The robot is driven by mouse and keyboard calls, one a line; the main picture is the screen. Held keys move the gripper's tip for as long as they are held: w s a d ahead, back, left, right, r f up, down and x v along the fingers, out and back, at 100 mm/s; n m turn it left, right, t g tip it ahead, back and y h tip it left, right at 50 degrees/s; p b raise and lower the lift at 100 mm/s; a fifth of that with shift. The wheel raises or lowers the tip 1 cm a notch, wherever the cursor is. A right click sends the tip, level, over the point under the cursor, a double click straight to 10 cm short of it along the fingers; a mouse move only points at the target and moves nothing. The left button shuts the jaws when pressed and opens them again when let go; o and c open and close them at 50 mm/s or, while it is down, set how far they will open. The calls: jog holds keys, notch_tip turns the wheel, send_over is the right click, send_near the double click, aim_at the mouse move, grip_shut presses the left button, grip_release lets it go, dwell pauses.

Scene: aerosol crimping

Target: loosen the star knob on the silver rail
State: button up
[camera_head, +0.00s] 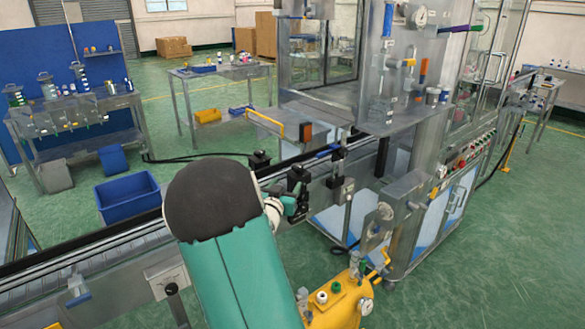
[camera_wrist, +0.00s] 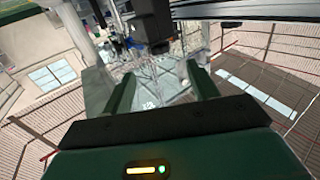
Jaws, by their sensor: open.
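The silver rail (camera_head: 120,250) of the conveyor runs from the lower left toward the machine in the head view. My gripper (camera_head: 292,203) is close to the rail's front side, partly hidden by my arm. In the wrist view my gripper (camera_wrist: 162,86) is open, with two green fingers apart and nothing held between them. A black block-shaped part (camera_wrist: 150,24) shows beyond the fingertips, apart from them. Small black fittings (camera_head: 298,178) stand on the rail beside my gripper. I cannot make out a star shape on any of these.
The steel machine (camera_head: 405,130) stands right of my gripper. A yellow unit with a gauge (camera_head: 338,300) is in front of the rail. A blue bin (camera_head: 127,198) sits on the floor behind it. Green floor is open at the right.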

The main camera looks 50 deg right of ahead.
aim_at(296, 171)
jog(key=x, duration=1.2)
jog(key=shift+s+d+f, duration=0.1)
jog(key=shift+d, duration=0.05)
jog(key=c, duration=1)
